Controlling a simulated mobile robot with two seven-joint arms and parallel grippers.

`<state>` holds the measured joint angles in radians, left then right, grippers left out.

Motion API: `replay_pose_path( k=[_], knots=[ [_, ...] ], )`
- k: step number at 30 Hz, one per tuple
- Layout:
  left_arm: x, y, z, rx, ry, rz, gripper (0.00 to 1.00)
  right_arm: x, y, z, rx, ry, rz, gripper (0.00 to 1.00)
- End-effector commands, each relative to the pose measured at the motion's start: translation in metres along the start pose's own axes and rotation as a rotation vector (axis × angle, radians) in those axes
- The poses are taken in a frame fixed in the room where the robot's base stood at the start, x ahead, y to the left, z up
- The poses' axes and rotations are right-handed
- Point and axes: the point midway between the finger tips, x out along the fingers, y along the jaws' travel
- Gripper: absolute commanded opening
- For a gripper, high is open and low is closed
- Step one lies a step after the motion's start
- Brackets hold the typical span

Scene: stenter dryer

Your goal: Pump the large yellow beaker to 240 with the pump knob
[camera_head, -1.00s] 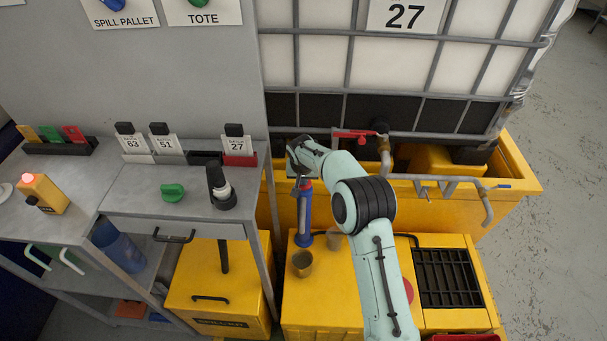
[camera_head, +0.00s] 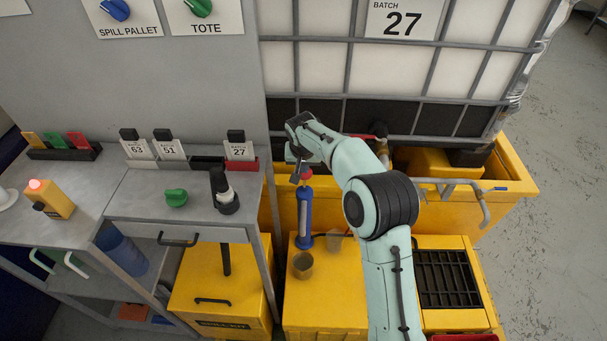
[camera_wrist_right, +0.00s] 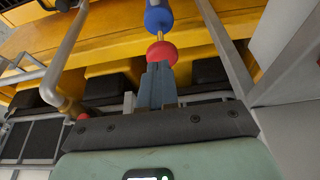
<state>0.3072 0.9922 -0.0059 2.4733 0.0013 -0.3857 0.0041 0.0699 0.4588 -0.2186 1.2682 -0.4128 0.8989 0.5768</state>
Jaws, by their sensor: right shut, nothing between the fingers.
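The pump (camera_head: 304,218) is a blue upright cylinder on a yellow box. Its red pump knob (camera_head: 307,173) sits at the top, and both show in the wrist view, the knob (camera_wrist_right: 162,53) below the blue pump end (camera_wrist_right: 158,18). My right gripper (camera_head: 298,174) is shut and empty, its fingertips at the knob in the wrist view (camera_wrist_right: 160,68); whether they touch it I cannot tell. A brownish-yellow beaker (camera_head: 301,266) stands in front of the pump. No level reading is legible. My left gripper is not in view.
A yellow basin (camera_head: 515,190) with a caged white tank (camera_head: 440,70) and grey pipes stands behind. A grey bench (camera_head: 130,205) with a green knob (camera_head: 176,198) and a black-topped holder (camera_head: 226,203) is on the left. A black grate (camera_head: 447,280) lies right of my arm.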

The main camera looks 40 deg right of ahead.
Motion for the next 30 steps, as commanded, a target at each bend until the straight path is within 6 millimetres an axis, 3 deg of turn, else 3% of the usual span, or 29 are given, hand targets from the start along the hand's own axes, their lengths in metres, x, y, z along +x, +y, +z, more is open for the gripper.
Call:
replay_pose_path(
  k=[7,30],
  knots=[
    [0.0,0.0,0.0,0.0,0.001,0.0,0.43,-0.024,-0.001,-0.001,0.0,0.002,-0.002,0.0],
    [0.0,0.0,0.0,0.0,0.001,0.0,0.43,-0.025,-0.001,-0.001,0.0,0.003,-0.002,0.0]
  ],
)
